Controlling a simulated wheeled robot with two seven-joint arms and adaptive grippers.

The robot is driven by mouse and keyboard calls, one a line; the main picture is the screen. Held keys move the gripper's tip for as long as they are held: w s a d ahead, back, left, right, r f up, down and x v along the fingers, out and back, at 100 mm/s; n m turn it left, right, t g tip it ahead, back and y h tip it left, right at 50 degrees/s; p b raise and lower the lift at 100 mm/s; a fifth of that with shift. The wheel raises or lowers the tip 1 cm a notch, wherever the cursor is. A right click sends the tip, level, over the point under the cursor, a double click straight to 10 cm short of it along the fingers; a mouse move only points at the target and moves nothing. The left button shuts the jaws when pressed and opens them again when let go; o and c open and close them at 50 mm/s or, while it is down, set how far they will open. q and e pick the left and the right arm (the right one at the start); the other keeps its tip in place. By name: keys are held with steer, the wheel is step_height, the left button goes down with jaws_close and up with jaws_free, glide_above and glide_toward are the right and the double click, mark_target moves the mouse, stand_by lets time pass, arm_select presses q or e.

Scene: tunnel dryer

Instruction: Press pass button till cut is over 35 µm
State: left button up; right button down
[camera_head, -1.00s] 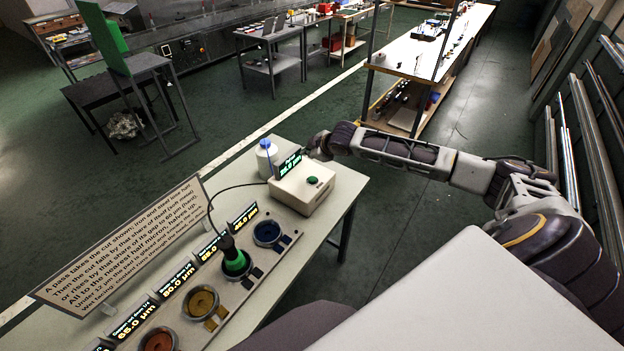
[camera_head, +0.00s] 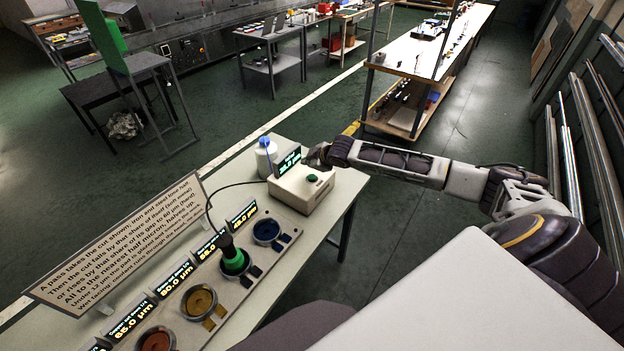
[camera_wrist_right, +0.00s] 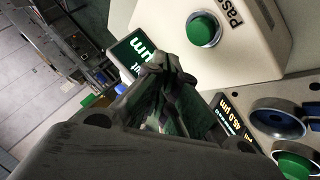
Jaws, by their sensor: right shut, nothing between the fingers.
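The pass box (camera_head: 303,192) is a cream box at the far end of the near table, with a round green button (camera_head: 312,178) on top. In the right wrist view the green button (camera_wrist_right: 202,28) shows beside the label "Pass". A small dark display (camera_head: 289,161) with green digits stands at the box's back edge; its number is too small to read surely, and the right wrist view cuts it off. My right gripper (camera_head: 312,156) is shut and empty, just behind the box beside the display. Its fingertips (camera_wrist_right: 160,68) appear apart from the button. My left gripper is out of view.
A panel (camera_head: 251,277) with coloured round wells and lit µm labels runs along the table. A black-and-green probe (camera_head: 231,252) stands on one well, with a cable to the box. A white bottle (camera_head: 265,160) stands behind the box. A sign (camera_head: 120,245) leans at left.

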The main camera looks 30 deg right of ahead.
mark_target(310, 178)
steer(key=shift+f, duration=0.4)
steer(key=shift+f+b, duration=0.6)
steer(key=shift+f, duration=0.6)
steer(key=shift+f, duration=0.4)
stand_by(0.3)
steer(key=shift+f, duration=0.55)
stand_by(1.6)
steer(key=shift+r+p, duration=0.15)
steer(key=shift+p, duration=0.15)
steer(key=shift+r+p, duration=0.8)
steer(key=shift+p, duration=0.15)
steer(key=shift+r, duration=0.1)
